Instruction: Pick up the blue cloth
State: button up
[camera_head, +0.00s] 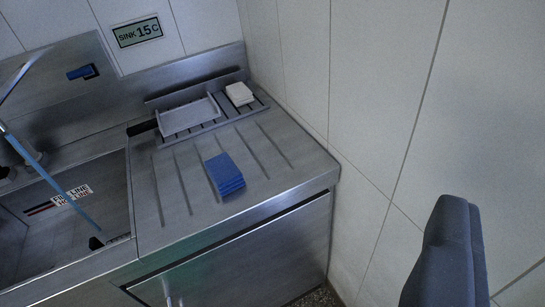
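A blue cloth (225,174), folded into a thick rectangular stack, lies on the ribbed steel drainboard (260,185), right of the sink basin. My gripper (453,240) shows as a dark grey shape at the lower right, in front of the tiled wall. It is well to the right of the cloth and apart from it. Its fingers are not clearly separate, so I cannot tell whether it is open or shut. Nothing hides the cloth.
A grey tray (188,116) and a white block (239,94) sit behind the cloth. The sink basin (60,215) with a blue-sleeved spout (50,180) is at left. A tiled wall (370,110) bounds the right. The drainboard around the cloth is clear.

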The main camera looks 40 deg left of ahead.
aim_at(224, 173)
jog(key=u, duration=0.15)
jog(key=i, duration=0.85)
jog(key=u, duration=0.6)
